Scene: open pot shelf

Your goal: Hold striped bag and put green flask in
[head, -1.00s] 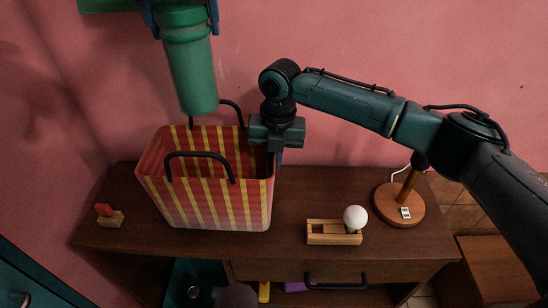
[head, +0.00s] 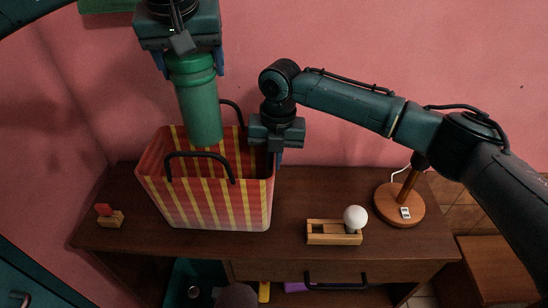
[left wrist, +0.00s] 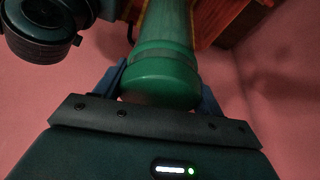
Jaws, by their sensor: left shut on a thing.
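The striped bag (head: 207,200), red with yellow stripes and black handles, stands upright and open on the brown shelf. My left gripper (head: 193,66) is shut on the upper part of the green flask (head: 199,104). The flask hangs upright, its lower end down inside the bag's mouth. In the left wrist view the flask (left wrist: 164,70) sits between the fingers. My right gripper (head: 277,150) is at the bag's right rim, pointing down. Its fingertips are largely hidden at the bag's edge, so I cannot tell how it grips.
A wooden holder (head: 322,238) with a white ball (head: 355,217) and a lamp base (head: 400,206) stand right of the bag. A small red-topped block (head: 110,217) lies left. A drawer handle (head: 336,283) shows at the front.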

